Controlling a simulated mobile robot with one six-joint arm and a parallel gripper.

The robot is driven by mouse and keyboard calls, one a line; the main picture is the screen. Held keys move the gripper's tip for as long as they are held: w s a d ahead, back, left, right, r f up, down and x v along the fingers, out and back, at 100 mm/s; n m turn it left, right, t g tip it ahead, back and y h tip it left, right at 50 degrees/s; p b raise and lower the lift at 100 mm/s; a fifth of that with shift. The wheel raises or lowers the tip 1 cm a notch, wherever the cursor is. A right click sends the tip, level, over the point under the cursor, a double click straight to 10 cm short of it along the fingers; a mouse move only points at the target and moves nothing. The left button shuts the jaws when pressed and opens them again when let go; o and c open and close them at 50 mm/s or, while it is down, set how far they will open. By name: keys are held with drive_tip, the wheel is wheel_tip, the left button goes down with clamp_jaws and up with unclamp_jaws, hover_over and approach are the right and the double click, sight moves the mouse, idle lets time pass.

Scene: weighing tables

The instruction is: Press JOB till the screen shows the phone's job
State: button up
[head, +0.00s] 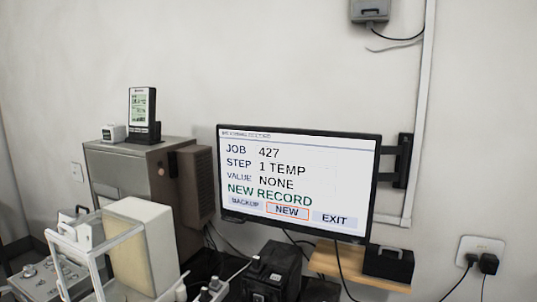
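The wall-mounted screen (297,182) reads JOB 427, STEP 1 TEMP, VALUE NONE and NEW RECORD. Along its bottom are BACKUP, NEW and EXIT; NEW has an orange outline. A dark upright device with a pale lit display (142,108), possibly the phone, stands in a dock on top of the metal cabinet. Its text is too small to read. A grey control box (45,278) with knobs or buttons is at the lower left, partly cut off; no JOB label can be read on it. My gripper is not in view.
The metal cabinet (125,165) stands left of the screen. A white-framed apparatus with a cream block (142,250) stands in front of it. Black equipment (272,270) and cables crowd the bottom middle. A wooden shelf (345,268) holds a black box (388,263). A wall socket (480,252) has plugs.

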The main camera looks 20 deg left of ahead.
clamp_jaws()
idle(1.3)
